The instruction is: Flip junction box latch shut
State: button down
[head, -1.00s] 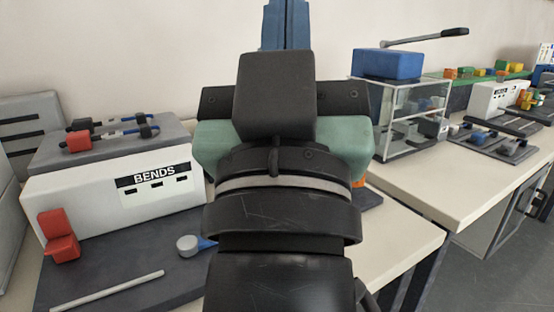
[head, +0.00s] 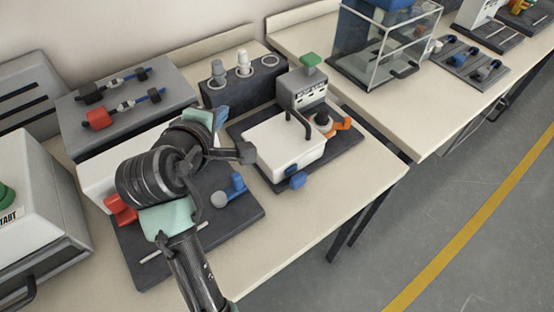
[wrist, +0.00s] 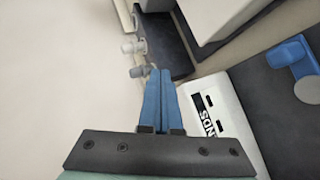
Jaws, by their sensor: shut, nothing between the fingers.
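A white box (head: 285,145) with a black handle stands on a dark mat right of my arm in the head view. A small blue block (head: 298,180) is low on its front, and an orange lever (head: 340,125) is at its right. I cannot tell which part is the junction box latch. My gripper (head: 221,117) has blue fingers, shut and empty, raised above the table near a dark box with grey knobs. In the wrist view, the shut fingers (wrist: 161,85) point toward those knobs, beside the white BENDS box (wrist: 225,115). My arm hides much of that box in the head view.
A red lever (head: 120,208) and a blue lever with a grey knob (head: 236,186) sit near the BENDS box. The dark knob box (head: 235,92) stands behind. A glass case (head: 385,50) stands farther right. The table's front right strip is clear.

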jog(key=s+f+n+g+h+p, duration=0.2)
jog(key=s+n+g+p, duration=0.1)
jog(key=s+n+p, duration=0.2)
jog(key=s+d+f+n+g+h+p, duration=0.1)
jog(key=s+f+n+g+h+p, duration=0.1)
jog(key=s+p, duration=0.7)
jog(key=n+g+h+p, duration=0.1)
jog(key=n+g, duration=0.1)
jog(key=n, duration=0.1)
jog(key=shift+d+f, duration=0.25)
jog(key=shift+f, duration=0.05)
send_near(289, 186)
notch_tip(289, 186, down, 4)
jog(key=shift+s+f+b, duration=0.1)
jog(key=shift+f+b, duration=0.1)
jog(key=shift+b, duration=0.2)
jog(key=shift+w+d+r+p, duration=0.15)
jog(key=shift+w+d+p, duration=0.15)
jog(key=shift+w+d, duration=0.9)
jog(key=shift+d, duration=0.35)
